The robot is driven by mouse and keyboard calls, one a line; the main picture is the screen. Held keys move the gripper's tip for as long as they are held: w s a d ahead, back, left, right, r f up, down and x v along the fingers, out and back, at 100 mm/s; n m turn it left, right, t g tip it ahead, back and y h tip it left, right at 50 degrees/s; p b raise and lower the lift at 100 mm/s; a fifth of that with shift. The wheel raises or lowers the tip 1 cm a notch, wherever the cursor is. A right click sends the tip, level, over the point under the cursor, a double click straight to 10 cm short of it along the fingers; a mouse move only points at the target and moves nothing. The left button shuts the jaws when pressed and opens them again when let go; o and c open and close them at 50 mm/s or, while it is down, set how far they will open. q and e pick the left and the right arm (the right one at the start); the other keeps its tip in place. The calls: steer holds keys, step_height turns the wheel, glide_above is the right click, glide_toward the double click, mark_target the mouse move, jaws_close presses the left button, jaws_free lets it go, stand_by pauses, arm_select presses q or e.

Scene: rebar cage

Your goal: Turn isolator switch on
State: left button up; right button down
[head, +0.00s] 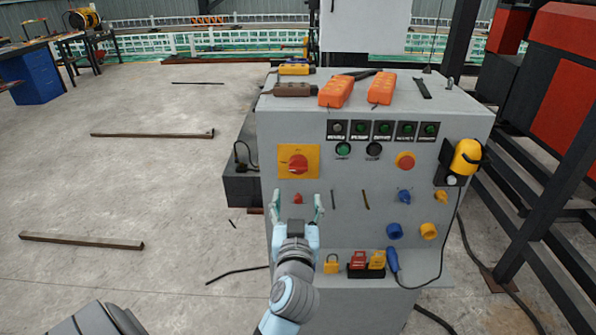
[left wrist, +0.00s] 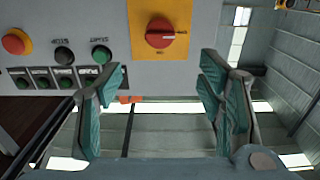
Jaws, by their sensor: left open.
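The isolator switch is a red rotary knob (head: 298,164) on a yellow square plate (head: 284,174), at the upper left of the grey control cabinet's front. It also shows in the left wrist view as a red knob (left wrist: 160,34) on its yellow plate (left wrist: 182,8), with a pale mark at one side. My left gripper (head: 298,207) is open and empty, below the plate in the head view. In the left wrist view the knob lies beyond and between the spread teal fingers (left wrist: 163,105), apart from them. My right gripper is not in view.
The cabinet (head: 330,220) carries a red button on yellow (head: 404,160), several indicator lamps and a yellow device (head: 466,158) at its right. Orange boxes (head: 337,91) lie on top. A small ledge with padlocks (head: 358,262) is low on the front. Steel bars lie on the floor.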

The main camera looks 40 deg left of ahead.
mark_target(298, 167)
arm_select(q)
steer(key=p+x, duration=0.1)
steer(key=x, duration=1.3)
steer(key=c, duration=1.1)
